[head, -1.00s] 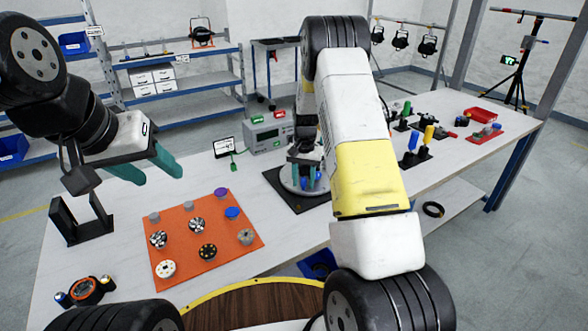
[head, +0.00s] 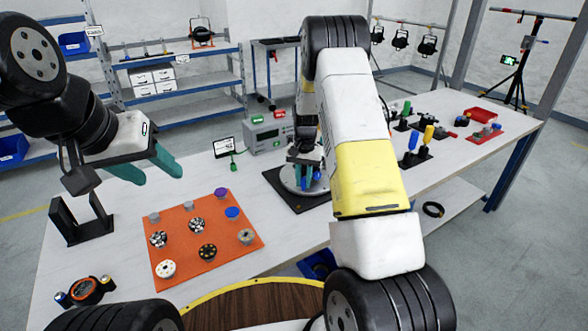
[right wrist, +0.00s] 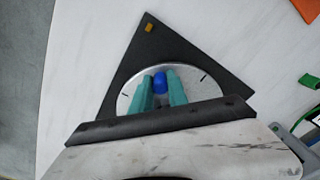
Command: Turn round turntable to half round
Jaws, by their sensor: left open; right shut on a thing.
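The round turntable is a pale grey disc (right wrist: 128,101) with dark marks at its rim, on a black square base (right wrist: 146,42). In the head view the disc (head: 288,184) lies on the worktable, partly hidden by my right arm. A blue knob (right wrist: 160,78) stands up from the disc. My right gripper (right wrist: 160,85) is shut on this knob, with one teal finger on each side. It also shows from above in the head view (head: 308,178). My left gripper (head: 152,170) is open and empty, above the table at the left, well away from the turntable.
An orange mat (head: 180,262) with several round parts lies left of the turntable. A black stand (head: 82,220) is below my left gripper. A grey box (head: 265,136) with lit buttons stands behind the turntable. Coloured parts and a red tray (head: 478,116) are at the right.

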